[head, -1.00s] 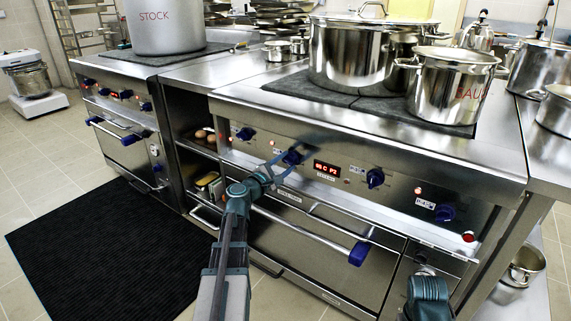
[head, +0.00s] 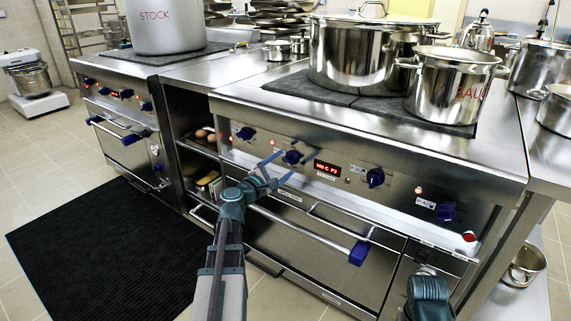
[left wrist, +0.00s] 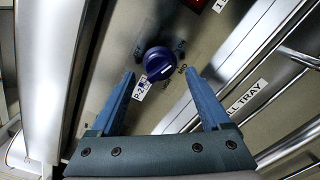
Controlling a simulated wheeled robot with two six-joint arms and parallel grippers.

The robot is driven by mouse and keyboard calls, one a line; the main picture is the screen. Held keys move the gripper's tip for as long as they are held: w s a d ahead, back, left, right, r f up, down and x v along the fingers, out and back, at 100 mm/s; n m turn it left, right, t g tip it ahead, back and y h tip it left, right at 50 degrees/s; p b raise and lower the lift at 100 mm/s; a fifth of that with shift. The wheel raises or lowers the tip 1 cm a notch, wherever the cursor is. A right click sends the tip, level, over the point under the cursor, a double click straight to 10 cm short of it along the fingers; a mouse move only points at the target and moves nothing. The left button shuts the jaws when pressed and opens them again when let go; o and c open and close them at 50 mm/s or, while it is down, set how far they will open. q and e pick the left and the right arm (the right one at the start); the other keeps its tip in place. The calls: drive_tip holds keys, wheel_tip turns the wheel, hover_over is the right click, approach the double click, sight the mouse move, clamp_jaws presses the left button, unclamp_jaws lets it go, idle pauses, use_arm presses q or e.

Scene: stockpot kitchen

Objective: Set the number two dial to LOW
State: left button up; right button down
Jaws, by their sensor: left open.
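The number two dial is a blue knob (head: 291,157) on the steel front panel of the near stove. In the left wrist view the dial (left wrist: 160,62) has a P-2 tag beside it and printed marks around it, one reading MID. Its white pointer line is angled to the lower right, towards the lower marks. My left gripper (head: 284,167) is open in front of the dial, just short of it. In the left wrist view its two blue fingers (left wrist: 166,76) stand apart, with the dial beyond and between their tips. My right gripper's fingers do not show.
A red display (head: 327,169) sits right of the dial, and another blue dial (head: 376,177) is further right. An oven handle bar (head: 305,231) runs below the panel. Large steel pots (head: 350,55) stand on top. A black mat (head: 100,250) lies on the floor.

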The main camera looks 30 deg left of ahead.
use_arm(q)
drive_tip(key=s, duration=1.1)
drive_tip(key=shift+s+a, duration=0.3)
drive_tip(key=shift+a, duration=0.1)
drive_tip(key=d+f+m+g+h+p, duration=0.1)
drive_tip(key=d+f+m+g+h, duration=0.35)
drive_tip(key=d, duration=0.95)
drive_tip(key=d+f+m+g+h+p, duration=0.1)
drive_tip(key=d+f+m+g+h, duration=0.1)
drive_tip(key=d+f+m+g, duration=0.7)
drive_tip(key=s+d+f+m+g+y+p, duration=0.1)
drive_tip(key=s+d+f+m+g+y, duration=0.1)
drive_tip(key=s+d+m+y, duration=0.45)
drive_tip(key=s+d+f+m+g+y+p, duration=0.1)
drive_tip(key=s+d+f+m+g+y, duration=0.15)
drive_tip(key=s+d+m, duration=0.55)
wheel_tip(320, 180, up, 38)
drive_tip(key=w+d+p, duration=0.1)
drive_tip(key=p, duration=3.6)
drive_tip(key=shift+p, duration=0.4)
